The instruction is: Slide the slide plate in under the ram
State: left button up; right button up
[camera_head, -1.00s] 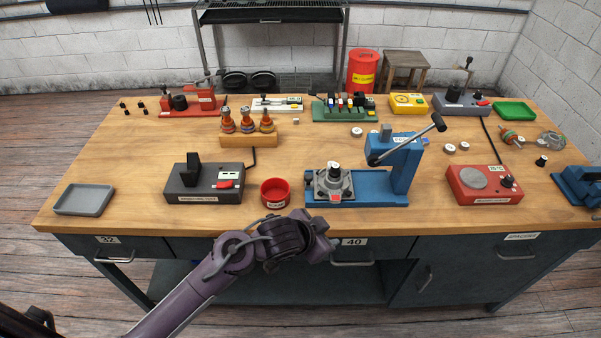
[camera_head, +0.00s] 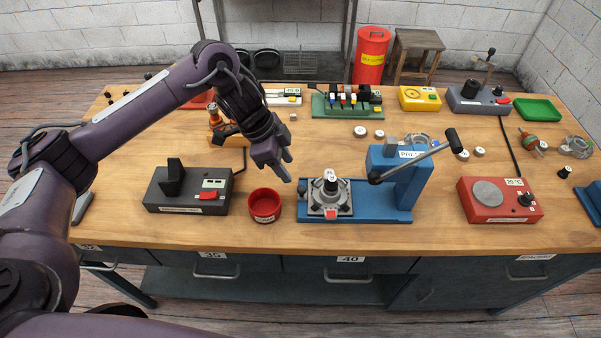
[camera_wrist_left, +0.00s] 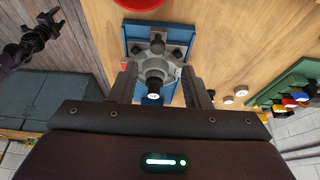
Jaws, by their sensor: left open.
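The slide plate (camera_head: 314,207) is a grey plate with a red front tab, on the left part of the blue press base (camera_head: 372,209). It carries a grey housing (camera_head: 329,193) with a black, white-topped piece standing in its middle. The housing also shows in the left wrist view (camera_wrist_left: 157,68), between and beyond the fingers. The blue press (camera_head: 395,170) stands to the right, its lever slanting up right; the ram's lower end is hidden. My left gripper (camera_head: 287,168) is open and empty, above and left of the housing. My right gripper is not in view.
A red bowl (camera_head: 265,206) sits just left of the press base. A black tester (camera_head: 187,190) stands farther left, a red hot plate (camera_head: 499,199) to the right. The lever (camera_head: 415,161) sticks up over the press. Bench between press and hot plate is clear.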

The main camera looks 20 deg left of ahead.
aim_at(301, 188)
pick_arm(q)
jog(key=x, duration=0.3)
jog(key=shift+s+d+f, duration=0.25)
jog(key=shift+d+f, duration=0.05)
jog(key=shift+f, duration=0.05)
jog(key=p+x, duration=0.1)
jog(key=x, duration=0.2)
jog(key=shift+w+d+f, duration=0.1)
jog(key=shift+w+f, duration=0.1)
grip_shut()
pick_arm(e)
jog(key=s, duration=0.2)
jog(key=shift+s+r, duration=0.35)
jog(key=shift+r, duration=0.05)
